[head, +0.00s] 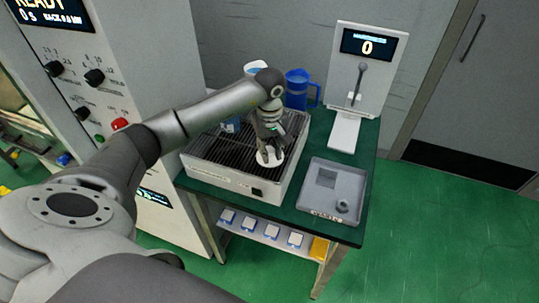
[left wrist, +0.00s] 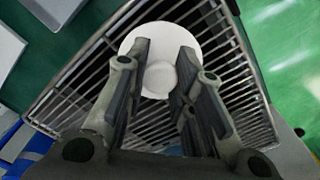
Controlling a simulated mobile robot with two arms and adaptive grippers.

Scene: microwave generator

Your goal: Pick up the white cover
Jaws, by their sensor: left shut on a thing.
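The white cover (head: 270,158) is a round white disc with a small raised knob in its middle. It is at the front part of the dark slatted rack on the bench machine. In the left wrist view the cover (left wrist: 128,45) lies past my fingertips, over the rack bars. My left gripper (head: 268,146) points down at it. In the left wrist view the fingers of my left gripper (left wrist: 162,70) stand on both sides of the knob (left wrist: 159,77) and are shut on it. I cannot tell whether the cover touches the rack. My right gripper is not in view.
The rack machine (head: 222,172) stands on a green-topped table (head: 318,229). A grey tray (head: 318,207) is to its right, with a display stand (head: 345,130) behind. A blue pitcher (head: 296,90) stands at the back. A large control cabinet (head: 110,85) is at left.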

